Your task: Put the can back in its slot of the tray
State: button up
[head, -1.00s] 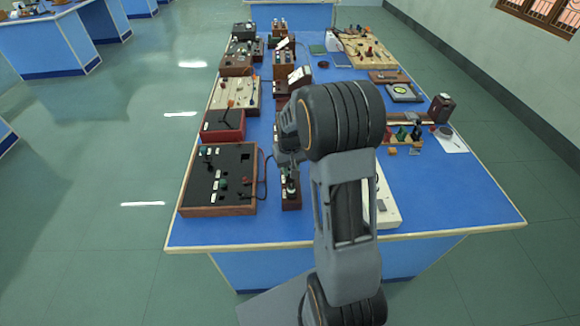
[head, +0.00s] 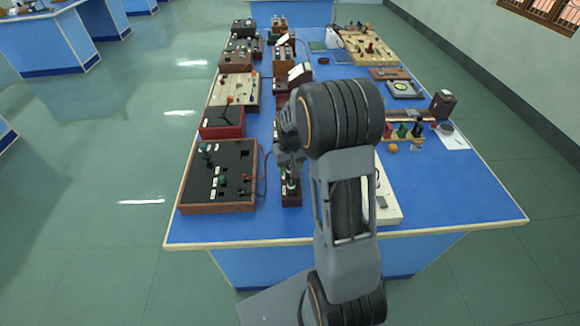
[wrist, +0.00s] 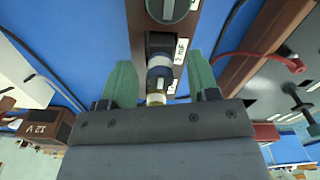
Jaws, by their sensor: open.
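My gripper (head: 290,165) is over the narrow brown wooden unit (head: 291,197) near the front of the bench. In the wrist view my gripper (wrist: 161,76) is open, with its green fingers apart. A small banded cylinder (wrist: 158,80), blue-grey, white and cream, shows between the fingers, apart from both. It is on or above the brown unit; I cannot tell if it is the can. A wooden tray or rack (head: 403,139) with red, green and dark upright pieces stands at the right of the bench. I cannot make out an empty slot.
A black panel box (head: 238,168) lies left of my gripper, with a red box (head: 222,123) behind it. A pale board (head: 389,203) is partly hidden behind my arm. A dark box (head: 442,105) stands at the right edge. Blue bench top (head: 460,195) is free at front right.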

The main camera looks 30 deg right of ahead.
notch_tip(320, 180, up, 14)
dwell(0.7)
jog(key=shift+f, duration=0.1)
dwell(0.3)
